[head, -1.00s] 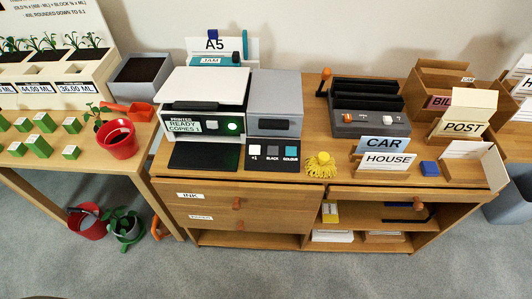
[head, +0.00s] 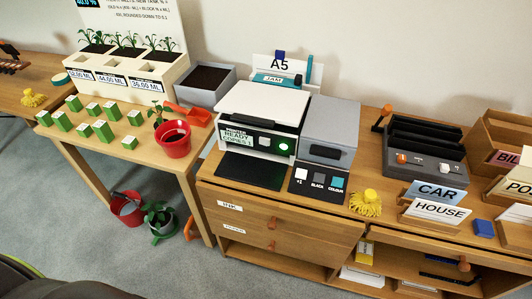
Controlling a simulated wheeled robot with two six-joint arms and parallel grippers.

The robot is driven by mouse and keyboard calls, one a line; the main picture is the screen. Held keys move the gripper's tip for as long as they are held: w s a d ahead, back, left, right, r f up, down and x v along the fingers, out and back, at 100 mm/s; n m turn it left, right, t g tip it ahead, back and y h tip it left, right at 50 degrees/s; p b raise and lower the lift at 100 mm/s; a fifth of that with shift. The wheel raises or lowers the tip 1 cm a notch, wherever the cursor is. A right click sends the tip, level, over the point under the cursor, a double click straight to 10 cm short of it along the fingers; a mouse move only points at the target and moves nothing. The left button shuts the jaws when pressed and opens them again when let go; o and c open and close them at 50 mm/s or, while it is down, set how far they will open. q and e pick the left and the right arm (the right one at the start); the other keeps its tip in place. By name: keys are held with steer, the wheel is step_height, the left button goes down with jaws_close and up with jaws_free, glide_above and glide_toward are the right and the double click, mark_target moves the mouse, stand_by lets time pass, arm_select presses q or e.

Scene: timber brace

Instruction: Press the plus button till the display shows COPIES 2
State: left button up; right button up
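The white printer (head: 262,117) stands on the wooden cabinet, left of the middle of its top. Its small display (head: 239,136) reads READY, COPIES 1. A round green-lit button (head: 284,147) glows at the right of its front panel. In front of the grey unit beside it lies a black button panel (head: 318,183) with a white +1 button (head: 301,174), a black BLACK button (head: 319,179) and a teal COLOUR button (head: 337,183). Nothing covers the buttons. Neither of my grippers is in view.
A yellow tasselled object (head: 366,203) sits right of the button panel. CAR (head: 436,192) and HOUSE (head: 436,211) signs and a dark grey machine (head: 425,160) stand further right. A red plant pot (head: 173,139) stands on the table at left. Open floor lies in front.

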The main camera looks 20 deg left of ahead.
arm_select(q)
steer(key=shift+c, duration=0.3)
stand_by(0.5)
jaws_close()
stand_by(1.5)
